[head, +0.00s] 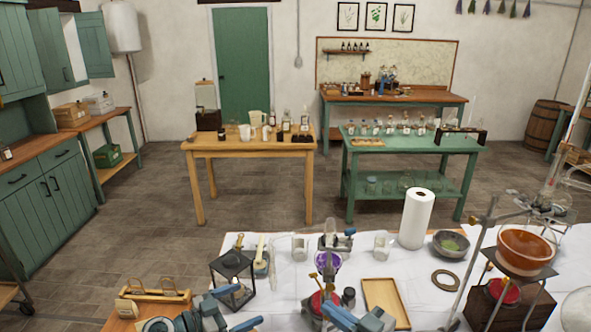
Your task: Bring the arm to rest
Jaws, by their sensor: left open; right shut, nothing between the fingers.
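My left gripper (241,307) is low in the head view, left of centre, over the near edge of the white-covered table. Its two blue fingers stand apart with nothing held between them. It is close to the front of a black-framed lantern (232,266). My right gripper (331,309) is further right at the bottom edge, shut and empty. It is just in front of a red-based stand with a purple-filled flask (327,261), left of a wooden tray (386,302). I cannot tell whether it touches the stand. Much of both arms lies outside the picture.
The white table (430,290) is crowded. It holds a paper towel roll (417,218), a grey bowl (451,244), a dark ring (445,280), and an orange bowl (525,249) on a stand at right. A wooden rack (154,294) stands at left. Open floor lies beyond.

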